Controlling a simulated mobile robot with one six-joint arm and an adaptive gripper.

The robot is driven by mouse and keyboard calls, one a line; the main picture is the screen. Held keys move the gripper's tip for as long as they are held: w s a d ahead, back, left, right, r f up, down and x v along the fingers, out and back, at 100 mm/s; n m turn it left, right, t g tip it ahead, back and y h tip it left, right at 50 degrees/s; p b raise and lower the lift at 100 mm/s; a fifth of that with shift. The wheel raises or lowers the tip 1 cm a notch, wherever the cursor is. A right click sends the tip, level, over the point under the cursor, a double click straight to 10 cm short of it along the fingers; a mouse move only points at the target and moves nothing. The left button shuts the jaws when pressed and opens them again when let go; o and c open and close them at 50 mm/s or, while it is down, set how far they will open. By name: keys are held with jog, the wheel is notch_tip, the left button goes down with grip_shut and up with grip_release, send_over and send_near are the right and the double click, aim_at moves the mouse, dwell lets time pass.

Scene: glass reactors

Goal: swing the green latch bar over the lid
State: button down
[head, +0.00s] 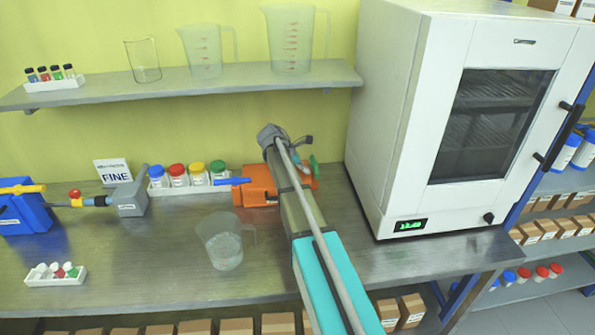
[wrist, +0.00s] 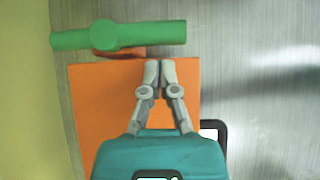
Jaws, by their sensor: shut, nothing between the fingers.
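The green latch bar (wrist: 140,35) lies crosswise in the upper part of the wrist view, with a round pivot boss towards its left half. In the head view a small part of the green bar (head: 314,163) shows at the right end of the orange block, beyond my arm. The orange block (wrist: 95,95), probably the body with the lid, lies under my gripper (wrist: 159,64). My gripper is shut and empty, its fingertips just below the bar in the picture. I cannot tell whether they touch it. In the head view my arm covers much of the orange block (head: 256,184).
A rack of colour-capped jars (head: 190,182) and a clear beaker (head: 224,245) stand on the bench to the left. A white oven (head: 400,120) stands close on the right. A shelf (head: 180,85) runs above.

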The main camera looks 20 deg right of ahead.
jog(key=shift+s+d+f, duration=0.15)
jog(key=shift+d, duration=0.4)
jog(key=shift+a, duration=0.3)
